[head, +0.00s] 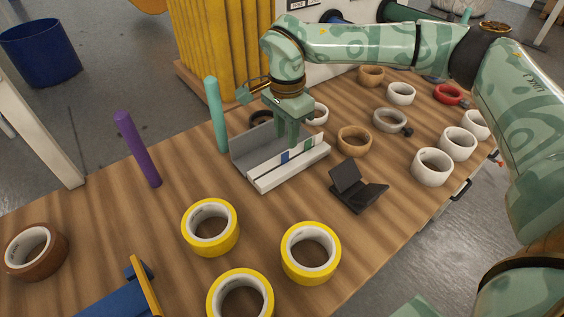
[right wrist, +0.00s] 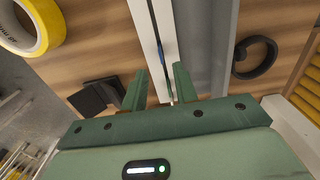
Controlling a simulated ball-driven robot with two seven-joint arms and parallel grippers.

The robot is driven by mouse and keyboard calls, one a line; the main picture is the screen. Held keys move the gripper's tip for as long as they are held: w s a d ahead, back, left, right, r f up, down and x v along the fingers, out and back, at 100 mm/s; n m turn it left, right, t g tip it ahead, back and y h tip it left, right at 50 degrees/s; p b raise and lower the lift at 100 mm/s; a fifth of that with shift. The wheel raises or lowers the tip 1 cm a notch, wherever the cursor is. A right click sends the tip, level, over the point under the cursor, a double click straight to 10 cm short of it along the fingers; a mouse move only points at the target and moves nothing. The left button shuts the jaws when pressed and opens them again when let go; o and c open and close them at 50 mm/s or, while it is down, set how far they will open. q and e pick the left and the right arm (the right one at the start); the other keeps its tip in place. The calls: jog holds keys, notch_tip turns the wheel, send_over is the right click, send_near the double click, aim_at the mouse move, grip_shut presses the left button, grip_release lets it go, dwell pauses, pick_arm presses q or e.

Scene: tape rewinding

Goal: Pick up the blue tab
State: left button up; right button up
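The blue tab (head: 285,157) is a small flat piece on the white strip of a grey-and-white holder (head: 262,183) in the middle of the table. It also shows in the right wrist view (right wrist: 161,54) as a thin blue sliver, seen nearly edge-on. My right gripper (head: 293,143) points down over the holder, close to the blue tab. In the right wrist view, its two fingers (right wrist: 159,78) are apart, one on each side of the white strip. No contact with the tab can be made out. My left gripper is out of view.
A green tab (head: 307,146) is on the same strip. A black folded stand (head: 357,187) is right of the holder. Teal (head: 215,114) and purple (head: 136,148) posts stand left. Yellow tape rolls (head: 210,228) lie in front, and several white and tan rolls (head: 432,167) lie right.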

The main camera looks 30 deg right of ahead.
aim_at(285, 160)
notch_tip(285, 160, down, 7)
jog(key=b, duration=0.3)
jog(key=shift+w+r, duration=0.15)
jog(key=shift+r, duration=0.05)
jog(key=shift+a+r, duration=0.1)
jog(key=shift+r, duration=0.1)
grip_shut()
